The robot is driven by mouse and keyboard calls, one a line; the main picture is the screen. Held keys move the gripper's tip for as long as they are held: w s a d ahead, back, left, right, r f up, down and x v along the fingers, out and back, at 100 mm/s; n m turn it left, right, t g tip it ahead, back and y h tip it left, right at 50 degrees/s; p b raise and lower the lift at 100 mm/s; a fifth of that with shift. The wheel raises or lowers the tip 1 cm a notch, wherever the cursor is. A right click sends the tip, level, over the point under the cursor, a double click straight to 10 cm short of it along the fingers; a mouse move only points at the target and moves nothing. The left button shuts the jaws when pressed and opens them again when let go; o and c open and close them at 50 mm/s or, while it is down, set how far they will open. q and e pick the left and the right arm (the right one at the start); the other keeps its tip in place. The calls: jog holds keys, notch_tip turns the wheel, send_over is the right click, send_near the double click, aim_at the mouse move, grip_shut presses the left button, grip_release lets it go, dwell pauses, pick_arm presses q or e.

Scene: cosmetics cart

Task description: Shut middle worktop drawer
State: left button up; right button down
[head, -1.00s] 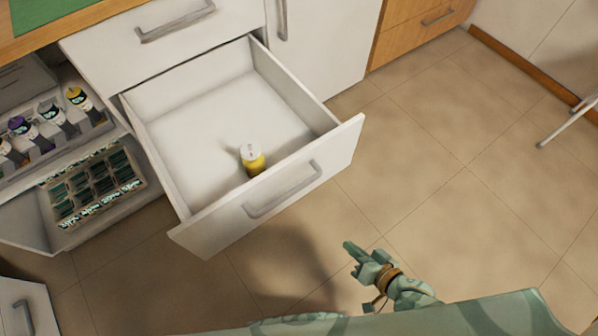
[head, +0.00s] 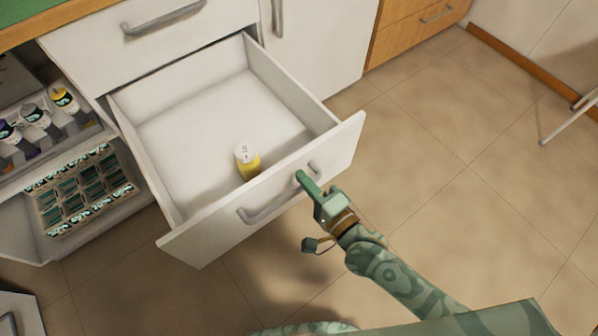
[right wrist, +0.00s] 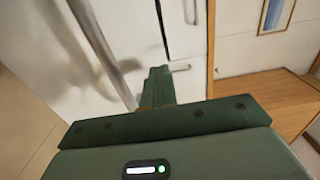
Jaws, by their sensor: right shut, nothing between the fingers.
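The middle worktop drawer (head: 190,243) is white and stands pulled far out below a shut drawer. A bar handle (head: 262,212) runs across its front. Inside the drawer stands a yellow bottle with a white cap (head: 246,161), near the front panel. My right gripper (head: 303,177) is shut and empty, with its fingertips at the right part of the drawer's handle. I cannot tell whether they touch it. In the right wrist view the shut fingers (right wrist: 157,88) point toward white fronts. My left gripper is not in view.
The shut upper drawer (head: 120,50) is above. On the left, an open shelf holds several bottles (head: 65,98) and a tray of small jars (head: 85,190). A wooden cabinet (head: 410,30) stands at the back right. The tiled floor (head: 450,190) on the right is clear.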

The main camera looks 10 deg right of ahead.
jog(key=shift+x, duration=0.9)
jog(key=shift+w+a+b, duration=0.1)
jog(key=shift+w+b, duration=0.1)
jog(key=shift+b, duration=0.1)
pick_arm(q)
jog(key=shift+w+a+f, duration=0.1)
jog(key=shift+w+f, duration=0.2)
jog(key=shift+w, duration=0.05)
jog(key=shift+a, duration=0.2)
